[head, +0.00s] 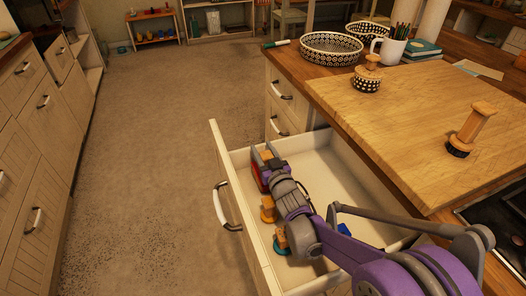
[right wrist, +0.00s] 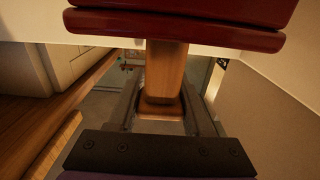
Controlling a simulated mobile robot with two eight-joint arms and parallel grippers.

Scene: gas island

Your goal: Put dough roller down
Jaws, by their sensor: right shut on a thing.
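My right gripper (head: 266,157) is inside the open drawer (head: 222,158), near its far left corner. It is shut on the dough roller, whose red part (head: 259,179) shows beside the fingers in the head view. In the right wrist view the roller's wooden handle (right wrist: 165,72) stands between the two fingers, with its dark red part (right wrist: 175,24) at the top. The gripper hides much of the roller in the head view, and I cannot tell whether it touches the drawer floor. My left gripper is not in view.
Small wooden pieces (head: 268,209) lie along the drawer's left side; its right part is mostly free. On the counter's wooden board (head: 420,105) stand two wooden tools (head: 367,77) (head: 470,130). Patterned bowls (head: 330,48) and a white mug (head: 388,50) stand behind. Cabinets line the left.

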